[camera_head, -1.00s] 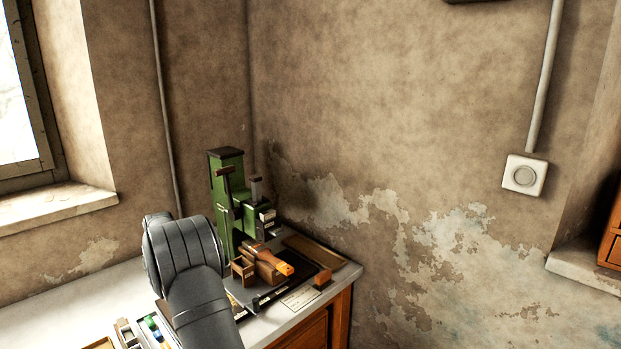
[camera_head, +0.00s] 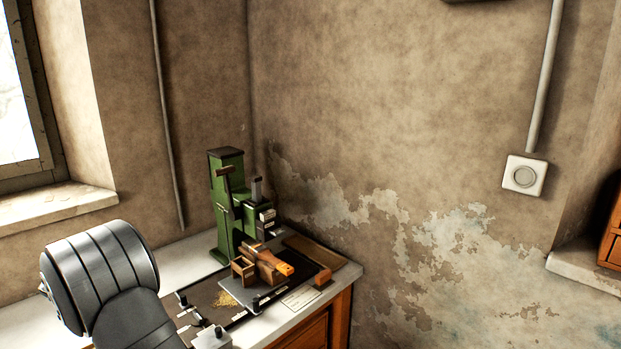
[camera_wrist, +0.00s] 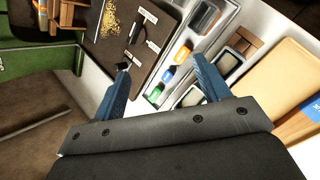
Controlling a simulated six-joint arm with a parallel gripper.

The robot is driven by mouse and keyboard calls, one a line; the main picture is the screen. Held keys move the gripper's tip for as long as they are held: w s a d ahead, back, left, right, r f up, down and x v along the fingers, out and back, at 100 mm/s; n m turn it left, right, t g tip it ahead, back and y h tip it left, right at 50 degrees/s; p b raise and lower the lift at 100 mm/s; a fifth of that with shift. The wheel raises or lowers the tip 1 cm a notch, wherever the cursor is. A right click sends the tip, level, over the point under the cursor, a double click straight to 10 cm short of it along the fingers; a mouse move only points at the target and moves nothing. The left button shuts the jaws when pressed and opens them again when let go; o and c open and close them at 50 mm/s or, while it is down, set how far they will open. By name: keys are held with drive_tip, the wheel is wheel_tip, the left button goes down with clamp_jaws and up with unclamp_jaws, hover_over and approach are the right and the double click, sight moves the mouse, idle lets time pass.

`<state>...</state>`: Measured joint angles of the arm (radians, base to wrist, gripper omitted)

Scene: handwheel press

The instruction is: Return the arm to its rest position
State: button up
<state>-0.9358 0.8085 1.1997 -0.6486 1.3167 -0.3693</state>
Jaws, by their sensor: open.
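My gripper (camera_wrist: 160,88) shows in the wrist view with its two blue fingers spread apart and nothing between them. It is above the bench, over a white tray with coloured items. In the head view my dark grey arm is at the lower left, and the gripper itself is not visible there. The green press (camera_head: 228,205) stands upright at the back of the bench, apart from my arm. Its green body also shows at the left edge of the wrist view (camera_wrist: 38,58).
A dark mat (camera_head: 200,296) bears a pile of yellow grains (camera_head: 226,299), a small wooden box (camera_head: 243,270) and an orange-handled brush (camera_head: 270,262). The white tray (camera_wrist: 222,22) holds blue, orange and green items. A wall stands behind the press; the air right of the bench is free.

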drive_tip(key=s+a+f+n+t, duration=0.1)
drive_tip(key=s+a+n+t, duration=0.2)
drive_tip(key=s, duration=0.4)
drive_tip(key=s+a+f+n+t+h, duration=0.1)
drive_tip(key=s+a+f+n+t, duration=0.1)
drive_tip(key=s+n, duration=0.3)
drive_tip(key=s+a+f+n+t, duration=0.2)
drive_tip(key=s+a+n+t, duration=0.1)
drive_tip(key=s, duration=0.8)
drive_tip(key=shift+s+a+n+t+h, duration=0.25)
drive_tip(key=shift+a+n+t, duration=0.2)
drive_tip(key=shift+n, duration=0.45)
drive_tip(key=shift+w, duration=0.1)
drive_tip(key=shift+c, duration=0.4)
wheel_tip(320, 180, up, 4)
drive_tip(key=f+m+g+y, duration=0.1)
drive_tip(key=m+g+y, duration=0.95)
drive_tip(key=m, duration=1.05)
hover_over(183, 296)
drive_tip(key=shift+a+r+g+h, duration=0.1)
drive_tip(key=shift+r+g+h, duration=0.15)
drive_tip(key=shift+g+h, duration=0.35)
drive_tip(key=shift+w+f, duration=0.1)
drive_tip(key=shift+f, duration=0.25)
wheel_tip(183, 296, down, 9)
